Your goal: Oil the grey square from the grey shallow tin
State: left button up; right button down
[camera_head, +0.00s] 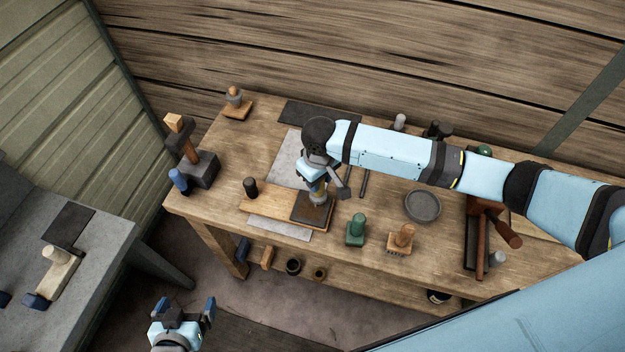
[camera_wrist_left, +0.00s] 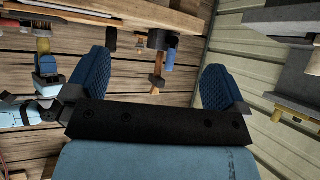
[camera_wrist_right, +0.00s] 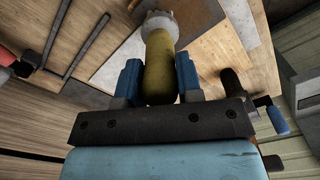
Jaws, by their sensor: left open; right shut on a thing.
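My right gripper (camera_head: 314,178) is shut on a yellow-handled dauber (camera_wrist_right: 159,65) with a pale grey head, held head down. The head is over a dark square plate (camera_head: 305,212) at the right end of a wooden board; I cannot tell whether they touch. The plate looks dark brown in the right wrist view (camera_wrist_right: 205,20). A larger light grey sheet (camera_head: 286,162) lies behind the board; which is the grey square is unclear. The grey shallow tin (camera_head: 422,206) sits to the right on the bench. My left gripper (camera_head: 182,312) is open and empty, off the bench's front.
A green-knobbed tool (camera_head: 356,230) and a wooden brush (camera_head: 401,240) stand near the front edge. A small dark cylinder (camera_head: 250,187) is left of the board. An anvil-like block with a hammer (camera_head: 198,168) stands at the left end. My right arm crosses over the bench's back right.

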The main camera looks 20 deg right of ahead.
jog(key=shift+d, duration=0.25)
jog(key=shift+s+a, duration=0.15)
jog(key=shift+a, duration=0.65)
jog(key=shift+s+a, duration=0.15)
jog(key=shift+a, duration=0.6)
jog(key=shift+w+d+r, duration=0.1)
jog(key=shift+w+d, duration=0.1)
jog(key=shift+d, duration=0.6)
jog(key=shift+w+d, duration=0.15)
jog(key=shift+d, duration=0.6)
dwell(0.4)
